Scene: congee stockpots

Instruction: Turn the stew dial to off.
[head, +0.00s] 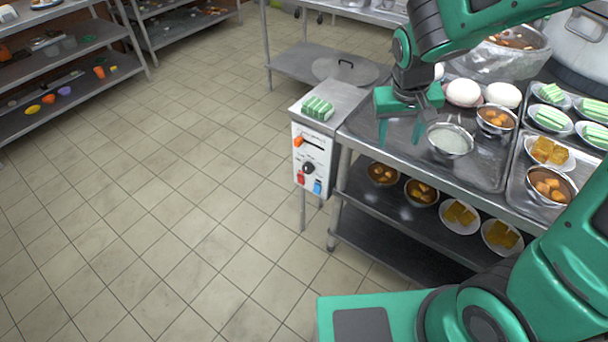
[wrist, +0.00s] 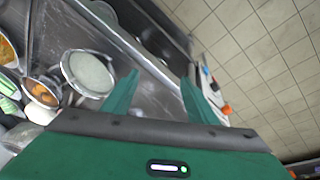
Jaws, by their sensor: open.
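A white control panel (head: 313,160) is on the front of a small metal stand at the left end of the steel table. It carries a round black dial (head: 308,168), an orange slider knob (head: 298,141), a red switch (head: 300,178) and a blue switch (head: 318,187). I cannot read its labels or tell the dial's setting. My gripper (head: 399,130) is open and empty above the left part of the table, right of the panel and apart from it. In the wrist view its fingers (wrist: 157,90) are spread, with part of the panel (wrist: 208,88) beyond the right finger.
A bowl of white food (head: 449,140) stands close to my gripper on a tray, with buns (head: 463,92) and bowls of orange food behind. Green-and-white pieces (head: 317,107) sit on top of the stand. The tiled floor (head: 180,200) left of the panel is clear.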

